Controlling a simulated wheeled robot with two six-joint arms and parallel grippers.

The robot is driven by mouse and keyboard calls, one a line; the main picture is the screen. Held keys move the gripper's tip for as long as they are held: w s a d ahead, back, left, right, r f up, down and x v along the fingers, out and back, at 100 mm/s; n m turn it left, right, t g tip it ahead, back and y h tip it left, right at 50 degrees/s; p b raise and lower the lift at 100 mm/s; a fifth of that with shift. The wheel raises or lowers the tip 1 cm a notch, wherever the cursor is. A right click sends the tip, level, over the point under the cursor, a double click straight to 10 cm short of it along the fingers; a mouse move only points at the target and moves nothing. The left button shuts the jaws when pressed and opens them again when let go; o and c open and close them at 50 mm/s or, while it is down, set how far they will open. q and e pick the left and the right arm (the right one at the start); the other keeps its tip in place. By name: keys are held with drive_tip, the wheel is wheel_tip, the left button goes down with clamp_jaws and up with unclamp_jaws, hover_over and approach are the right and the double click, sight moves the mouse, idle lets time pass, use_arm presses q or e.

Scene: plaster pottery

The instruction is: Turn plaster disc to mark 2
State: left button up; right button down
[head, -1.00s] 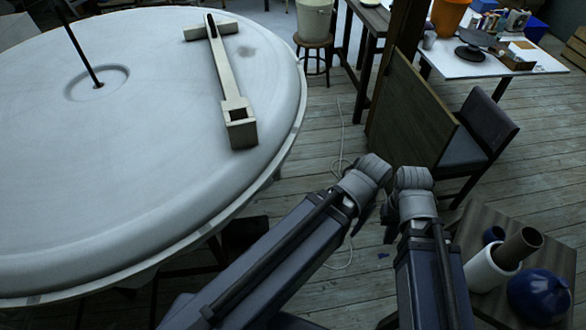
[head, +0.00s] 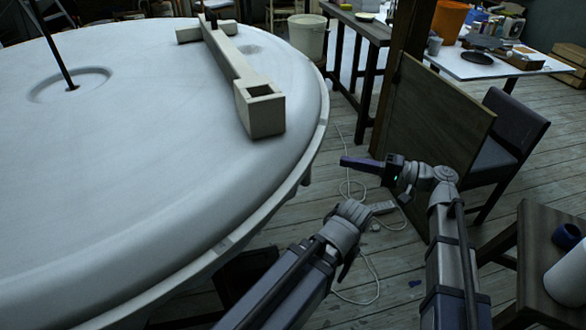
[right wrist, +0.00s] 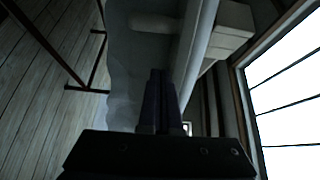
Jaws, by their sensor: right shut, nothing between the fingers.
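The large white plaster disc (head: 150,170) fills the left of the head view. A pale wooden T-shaped piece (head: 235,65) lies on top near its right rim, with a hollow square end toward me. A dark rod stands up from the round recess at the disc's middle. No numbered mark can be made out. My right gripper (head: 352,162) is shut and empty, pointing left just off the disc's right edge, apart from it in the head view. Its closed fingers (right wrist: 162,98) show in the right wrist view. My left gripper is mostly hidden behind its own wrist, beyond the disc's front right edge.
A wooden panel (head: 430,120) and a dark chair (head: 500,140) stand right of my right gripper. A small table (head: 535,235) with a white cylinder is at the lower right. A bucket (head: 307,38) stands behind the disc. Cables and a power strip lie on the floor.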

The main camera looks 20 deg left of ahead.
sight(313, 153)
drive_tip(key=a, duration=1)
drive_tip(key=s, duration=0.2)
drive_tip(key=s+d, duration=0.1)
drive_tip(key=s, duration=0.1)
drive_tip(key=shift+d+r, duration=0.1)
drive_tip(key=shift+d, duration=0.05)
